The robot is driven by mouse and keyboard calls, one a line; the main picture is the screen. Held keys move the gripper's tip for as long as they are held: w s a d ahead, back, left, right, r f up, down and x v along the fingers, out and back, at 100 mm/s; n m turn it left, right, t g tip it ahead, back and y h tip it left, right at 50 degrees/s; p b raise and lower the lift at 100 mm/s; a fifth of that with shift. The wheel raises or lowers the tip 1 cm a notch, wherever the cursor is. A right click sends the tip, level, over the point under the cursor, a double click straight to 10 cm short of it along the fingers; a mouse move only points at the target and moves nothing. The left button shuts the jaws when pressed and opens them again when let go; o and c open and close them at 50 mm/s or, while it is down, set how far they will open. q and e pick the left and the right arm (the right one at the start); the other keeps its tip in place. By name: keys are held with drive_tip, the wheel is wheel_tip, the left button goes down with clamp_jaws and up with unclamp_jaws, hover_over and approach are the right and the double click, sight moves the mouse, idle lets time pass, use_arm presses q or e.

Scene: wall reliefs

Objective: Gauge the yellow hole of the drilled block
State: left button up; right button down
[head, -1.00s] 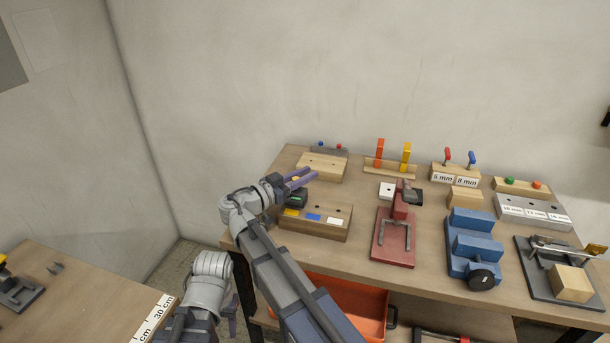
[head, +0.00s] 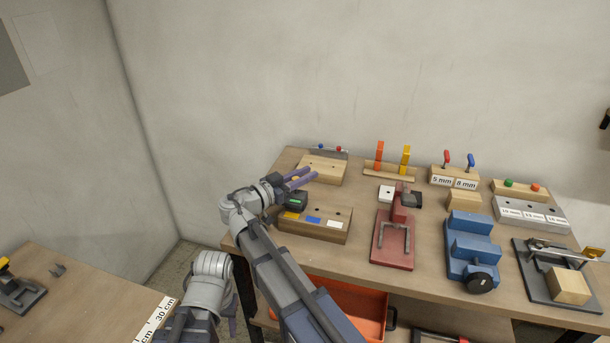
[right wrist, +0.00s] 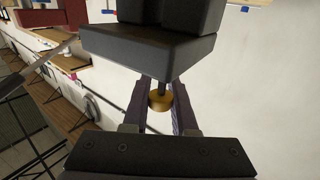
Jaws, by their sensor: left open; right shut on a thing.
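The drilled block (head: 320,235) is a brown wooden block with yellow (head: 291,215), blue (head: 313,220) and white (head: 335,224) labels and dark holes on top. A dark gauge with a green display (head: 297,197) stands at its left end, by the yellow label. My right gripper (head: 301,177) is beside the gauge. In the right wrist view, its fingers are shut on the brass collar (right wrist: 160,100) under the gauge's black body (right wrist: 148,55). The gauge's tip and the yellow hole are hidden. My left gripper (head: 232,306) is low at the left, mostly hidden, open.
A wooden stand (head: 322,169) is just behind the gripper. A red fixture (head: 391,248) and blue stepped block (head: 472,250) stand to the right. An orange bin (head: 350,305) is below the table. Bare tabletop (head: 365,215) lies between block and red fixture.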

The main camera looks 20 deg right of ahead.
use_arm(q)
drive_tip(key=shift+r, duration=0.4)
use_arm(e)
drive_tip(key=shift+r, duration=0.45)
drive_tip(key=c, duration=0.7)
unclamp_jaws()
use_arm(q)
drive_tip(key=shift+a, duration=0.1)
